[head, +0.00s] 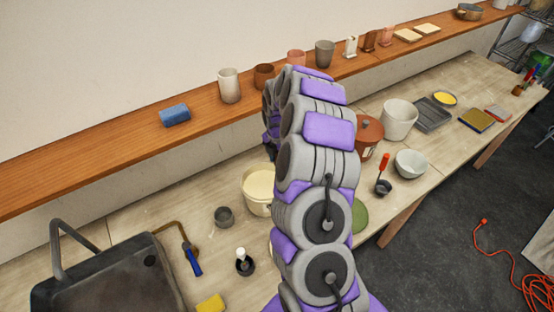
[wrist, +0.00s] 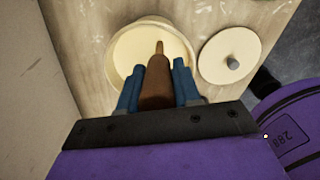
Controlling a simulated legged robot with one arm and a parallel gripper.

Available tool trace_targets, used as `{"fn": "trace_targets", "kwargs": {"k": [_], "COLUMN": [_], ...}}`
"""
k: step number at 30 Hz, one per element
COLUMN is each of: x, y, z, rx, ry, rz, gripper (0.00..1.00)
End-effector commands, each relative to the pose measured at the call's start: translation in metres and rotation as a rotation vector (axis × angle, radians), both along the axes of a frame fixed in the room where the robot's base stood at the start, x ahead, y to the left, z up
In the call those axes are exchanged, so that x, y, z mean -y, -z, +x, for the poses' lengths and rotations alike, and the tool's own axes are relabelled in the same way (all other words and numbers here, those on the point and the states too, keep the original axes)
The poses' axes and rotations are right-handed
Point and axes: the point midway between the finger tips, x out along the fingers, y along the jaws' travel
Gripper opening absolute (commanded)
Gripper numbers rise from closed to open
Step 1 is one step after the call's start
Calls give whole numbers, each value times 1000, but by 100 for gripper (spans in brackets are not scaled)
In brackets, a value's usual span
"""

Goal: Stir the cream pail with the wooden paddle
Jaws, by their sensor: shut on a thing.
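The cream pail (head: 258,189) stands on the worktable, filled with pale cream and partly hidden behind my arm in the head view. In the wrist view the pail (wrist: 119,67) is just ahead of my gripper (wrist: 157,88). The gripper's blue fingers are shut on the brown wooden paddle (wrist: 156,82). The paddle's narrow end reaches over the cream; I cannot tell whether it touches it. A round cream lid with a grey knob (wrist: 229,54) lies on the table to the right of the pail.
A small grey cup (head: 224,217), a dark bottle (head: 244,262) and a blue-handled tool (head: 192,259) stand or lie left of the pail. A dark sink (head: 105,279) is at lower left. A wooden shelf (head: 110,151) with cups runs along the wall. A red-brown lidded pot (head: 368,131) stands right of my arm.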

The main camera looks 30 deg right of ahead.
Motion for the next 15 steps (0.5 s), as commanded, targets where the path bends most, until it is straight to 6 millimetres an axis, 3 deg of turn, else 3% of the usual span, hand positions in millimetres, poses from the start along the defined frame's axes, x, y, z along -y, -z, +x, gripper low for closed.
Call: {"fn": "trace_targets", "kwargs": {"k": [6, 15], "x": [-13, -16], "y": [-1, 1], "z": [5, 10], "rx": [-1, -3], "ry": [-3, -1], "rz": [-6, 2], "gripper": [0, 0]}}
